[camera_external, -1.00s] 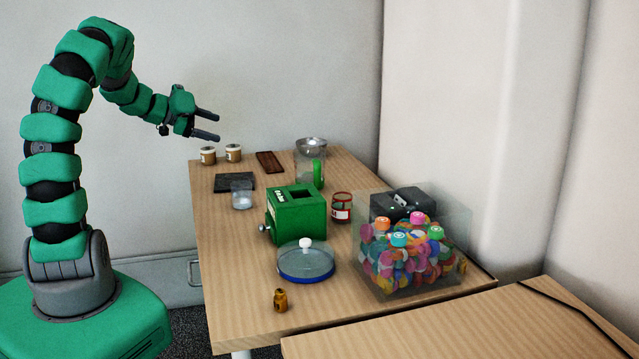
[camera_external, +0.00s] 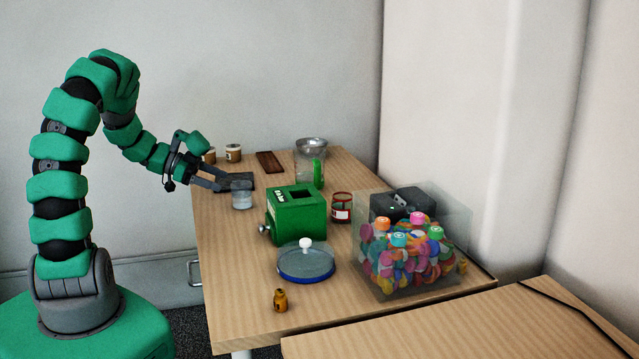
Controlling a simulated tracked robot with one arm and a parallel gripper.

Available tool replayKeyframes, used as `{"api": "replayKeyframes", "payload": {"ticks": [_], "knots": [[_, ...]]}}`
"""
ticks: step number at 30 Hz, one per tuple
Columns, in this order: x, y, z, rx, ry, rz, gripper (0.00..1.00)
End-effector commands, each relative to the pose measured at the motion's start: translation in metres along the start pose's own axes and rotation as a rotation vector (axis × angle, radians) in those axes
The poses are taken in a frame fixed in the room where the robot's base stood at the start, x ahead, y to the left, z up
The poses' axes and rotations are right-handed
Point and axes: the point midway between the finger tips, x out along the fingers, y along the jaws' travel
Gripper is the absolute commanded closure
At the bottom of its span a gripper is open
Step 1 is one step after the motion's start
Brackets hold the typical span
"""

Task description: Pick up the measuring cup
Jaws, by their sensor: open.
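Whether a finger touches the cup cannot be told from this view. Nothing is seen between the fingers.
A green box (camera_external: 296,216) stands right of the cup. A blue-rimmed clear dish (camera_external: 306,264) and an amber bottle (camera_external: 280,300) are in front. A clear jar (camera_external: 310,165), a red-labelled jar (camera_external: 341,207) and a clear bin (camera_external: 414,258) of colourful pieces stand farther right.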

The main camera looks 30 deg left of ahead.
Motion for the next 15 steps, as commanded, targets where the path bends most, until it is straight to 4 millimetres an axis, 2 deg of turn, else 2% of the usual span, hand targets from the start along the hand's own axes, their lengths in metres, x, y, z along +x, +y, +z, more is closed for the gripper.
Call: {"api": "replayKeyframes", "payload": {"ticks": [4,15], "knots": [[0.02,0.0,0.001,0.002,-0.001,0.002,0.21],[0.043,-0.002,0.002,0.002,0.0,0.002,0.21]]}}
